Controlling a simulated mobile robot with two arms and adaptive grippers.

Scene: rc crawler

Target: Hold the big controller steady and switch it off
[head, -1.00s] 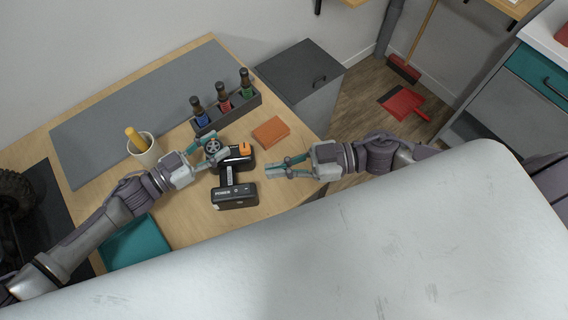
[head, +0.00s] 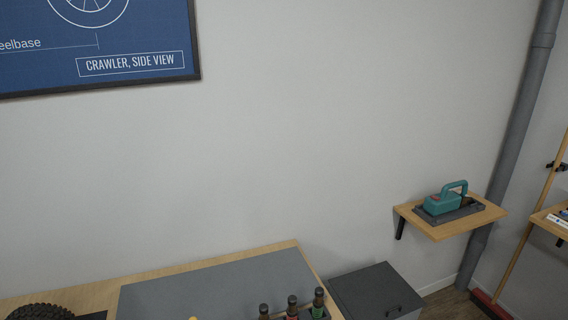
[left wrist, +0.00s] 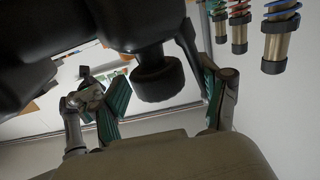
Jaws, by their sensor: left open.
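The big controller (left wrist: 125,22) shows close up in the left wrist view as a black body across the top, with a short dark round part (left wrist: 158,80) hanging down. My left gripper (left wrist: 165,90) is open, with one teal-padded finger on each side of that round part. I cannot tell whether either finger touches it. The power switch cannot be made out. The head view has neither the controller nor my grippers in it, and I do not see my right gripper.
Three spring shock absorbers (left wrist: 282,35) hang into the left wrist view's upper right; their tops show at the head view's bottom edge. The head view shows the workbench mat (head: 215,285), a grey cabinet (head: 375,290), and a wall shelf (head: 445,232) with a teal tool (head: 445,203).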

